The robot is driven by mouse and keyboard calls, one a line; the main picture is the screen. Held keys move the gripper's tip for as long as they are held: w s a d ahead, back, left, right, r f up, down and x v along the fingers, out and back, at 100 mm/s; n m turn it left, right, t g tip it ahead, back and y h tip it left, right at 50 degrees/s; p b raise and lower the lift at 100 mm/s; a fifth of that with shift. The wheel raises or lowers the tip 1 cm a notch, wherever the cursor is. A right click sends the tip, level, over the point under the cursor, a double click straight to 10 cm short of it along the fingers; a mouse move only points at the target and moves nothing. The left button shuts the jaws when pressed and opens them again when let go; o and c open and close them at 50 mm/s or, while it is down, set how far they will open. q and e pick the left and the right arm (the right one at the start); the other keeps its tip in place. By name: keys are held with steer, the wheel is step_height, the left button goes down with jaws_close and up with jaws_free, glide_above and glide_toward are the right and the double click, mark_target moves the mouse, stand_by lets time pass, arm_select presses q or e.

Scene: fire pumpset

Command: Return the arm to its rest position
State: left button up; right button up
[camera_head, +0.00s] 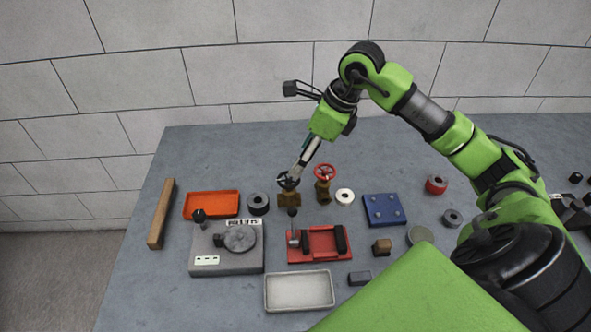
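My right arm comes in from the right and reaches over the table, bent high at the elbow. Its gripper (291,177) points down and left, with the fingertips at the dark handwheel (287,180) of a brass valve (289,199). The fingers look narrow from here, and I cannot tell whether they are closed on the wheel or only near it. A second brass valve (323,191) with a red handwheel (325,172) stands just to the right, apart from the gripper. My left gripper is out of view.
The grey table (200,150) holds a wooden bar (161,214), an orange tray (212,205), a grey pump unit (228,261), a red fixture (320,256), a white tray (299,291) and a blue block (384,210). A red ring (436,185) lies near my forearm. The back strip is clear.

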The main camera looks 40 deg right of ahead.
steer(key=shift+v, duration=1.1)
